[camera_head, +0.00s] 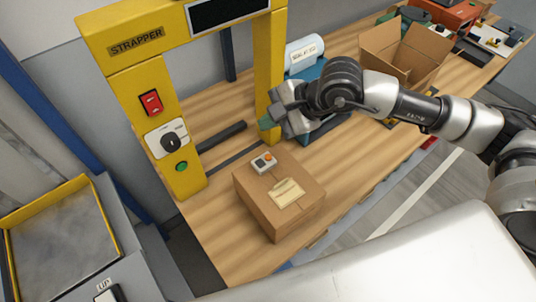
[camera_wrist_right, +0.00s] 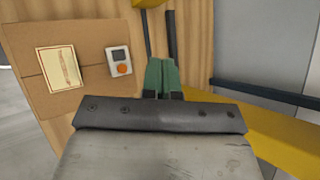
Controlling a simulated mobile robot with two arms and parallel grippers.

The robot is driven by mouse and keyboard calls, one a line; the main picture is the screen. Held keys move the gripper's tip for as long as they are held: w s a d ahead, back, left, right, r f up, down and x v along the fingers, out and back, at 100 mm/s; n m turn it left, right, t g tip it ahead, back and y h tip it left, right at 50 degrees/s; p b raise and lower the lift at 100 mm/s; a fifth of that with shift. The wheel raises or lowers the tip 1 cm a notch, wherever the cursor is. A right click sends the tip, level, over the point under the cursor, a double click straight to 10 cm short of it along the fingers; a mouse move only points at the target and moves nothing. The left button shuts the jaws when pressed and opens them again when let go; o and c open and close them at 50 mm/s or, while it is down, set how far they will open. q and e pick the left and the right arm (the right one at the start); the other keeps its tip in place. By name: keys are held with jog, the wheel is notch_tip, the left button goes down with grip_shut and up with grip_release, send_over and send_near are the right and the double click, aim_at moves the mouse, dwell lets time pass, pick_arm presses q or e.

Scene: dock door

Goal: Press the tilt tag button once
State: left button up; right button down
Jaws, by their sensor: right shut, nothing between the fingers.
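The tilt tag (camera_head: 263,162) is a small pale grey box with an orange button, on top of a closed cardboard box (camera_head: 254,208). It also shows in the right wrist view (camera_wrist_right: 119,60), its orange button toward the lower end. My right gripper (camera_head: 265,123) is shut and empty, its green fingertips beside the strapper's right post, beyond the tag and apart from it. In the right wrist view the green fingers (camera_wrist_right: 161,72) are pressed together, to the right of the tag. My left gripper is in neither view.
A paper label (camera_head: 286,193) lies on the box beside the tag. The yellow strapper (camera_head: 190,185) stands at the left, with its post close to my right gripper. An open carton (camera_head: 395,72) and a blue device (camera_head: 305,75) stand farther back on the wooden table (camera_head: 225,255).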

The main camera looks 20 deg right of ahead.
jog(key=f, duration=0.1)
jog(key=b, duration=0.3)
send_over(269, 158)
notch_tip(269, 158, down, 7)
jog(key=shift+r, duration=0.15)
jog(key=shift+f+b, duration=0.5)
jog(key=shift+b, duration=0.25)
dwell(1.2)
jog(key=shift+f+b, duration=0.35)
jog(key=shift+b, duration=0.4)
